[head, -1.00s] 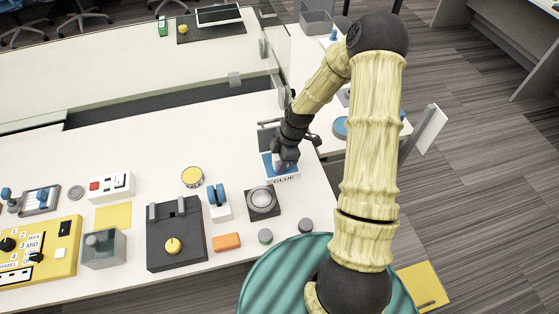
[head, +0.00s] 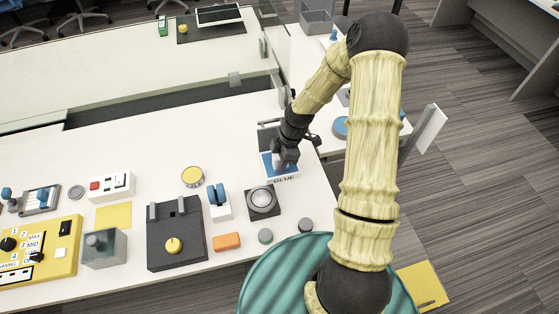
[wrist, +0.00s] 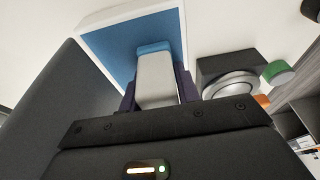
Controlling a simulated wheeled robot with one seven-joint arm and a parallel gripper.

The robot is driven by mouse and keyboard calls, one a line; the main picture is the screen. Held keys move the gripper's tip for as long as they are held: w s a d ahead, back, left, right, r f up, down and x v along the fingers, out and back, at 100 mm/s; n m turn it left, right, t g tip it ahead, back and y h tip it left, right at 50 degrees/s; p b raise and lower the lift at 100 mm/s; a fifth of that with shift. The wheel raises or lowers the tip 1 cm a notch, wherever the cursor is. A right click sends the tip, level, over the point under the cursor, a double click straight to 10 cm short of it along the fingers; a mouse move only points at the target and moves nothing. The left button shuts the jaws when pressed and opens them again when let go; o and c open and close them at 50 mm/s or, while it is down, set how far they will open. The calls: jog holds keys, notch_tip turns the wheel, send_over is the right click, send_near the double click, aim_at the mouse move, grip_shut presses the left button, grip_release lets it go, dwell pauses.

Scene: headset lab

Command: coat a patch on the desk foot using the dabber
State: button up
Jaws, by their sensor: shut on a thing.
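My gripper (head: 284,155) is over the white-rimmed tray marked GLUE (head: 284,180) at the right part of the desk. In the wrist view its dark purple fingers (wrist: 158,88) are shut on the dabber (wrist: 155,80), a pale grey block with a blue end. The blue end lies against or just above the blue surface of the glue tray (wrist: 110,50); I cannot tell if it touches. In the head view the gripper mostly hides the dabber. I cannot make out the desk foot or a patch on it.
A black-based silver dome (head: 262,199) stands just in front of the tray.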

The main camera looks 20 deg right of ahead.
aim_at(277, 156)
jog(key=shift+r+p, duration=3.05)
jog(key=shift+r, duration=0.45)
jog(key=shift+f, duration=0.15)
